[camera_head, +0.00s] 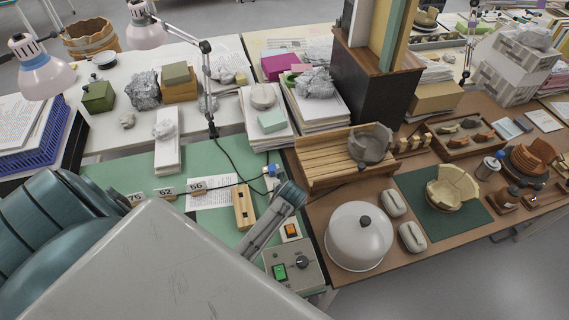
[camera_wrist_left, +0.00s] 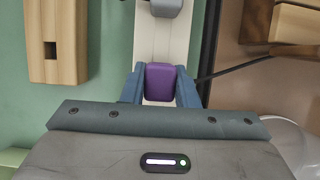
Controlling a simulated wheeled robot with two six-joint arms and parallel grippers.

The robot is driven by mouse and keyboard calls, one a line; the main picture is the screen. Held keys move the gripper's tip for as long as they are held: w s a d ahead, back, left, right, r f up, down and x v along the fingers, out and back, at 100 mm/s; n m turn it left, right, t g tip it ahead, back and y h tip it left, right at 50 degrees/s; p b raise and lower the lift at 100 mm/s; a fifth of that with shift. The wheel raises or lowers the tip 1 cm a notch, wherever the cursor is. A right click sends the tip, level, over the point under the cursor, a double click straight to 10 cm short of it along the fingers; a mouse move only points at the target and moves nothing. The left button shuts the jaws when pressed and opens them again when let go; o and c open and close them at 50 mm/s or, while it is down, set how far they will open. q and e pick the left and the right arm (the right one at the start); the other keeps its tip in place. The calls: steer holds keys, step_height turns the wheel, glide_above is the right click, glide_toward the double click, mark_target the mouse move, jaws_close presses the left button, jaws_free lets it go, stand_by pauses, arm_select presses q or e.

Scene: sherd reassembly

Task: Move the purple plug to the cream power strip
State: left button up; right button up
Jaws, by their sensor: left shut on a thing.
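The purple plug (camera_wrist_left: 161,82) shows in the left wrist view, between the two blue fingers of my left gripper (camera_wrist_left: 161,88), which is shut on it. The cream power strip (camera_wrist_left: 158,40) runs up the picture behind the plug and lines up with it. I cannot tell whether the plug touches the strip or is in a socket. A grey plug (camera_wrist_left: 167,6) sits on the strip farther up. My right gripper is not in view.
A wooden block with a slot (camera_head: 243,208) stands left of the gripper. A control box with a green switch (camera_head: 291,268) and an orange switch (camera_head: 291,231) are nearby. A slatted wooden tray (camera_head: 330,165) stands to the right. A dark cable (camera_head: 230,160) crosses the mat.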

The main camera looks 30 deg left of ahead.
arm_select(q)
steer(key=shift+f, duration=0.25)
steer(key=o, duration=1.4)
steer(key=shift+r+p, duration=0.3)
steer(key=shift+r, duration=3.75)
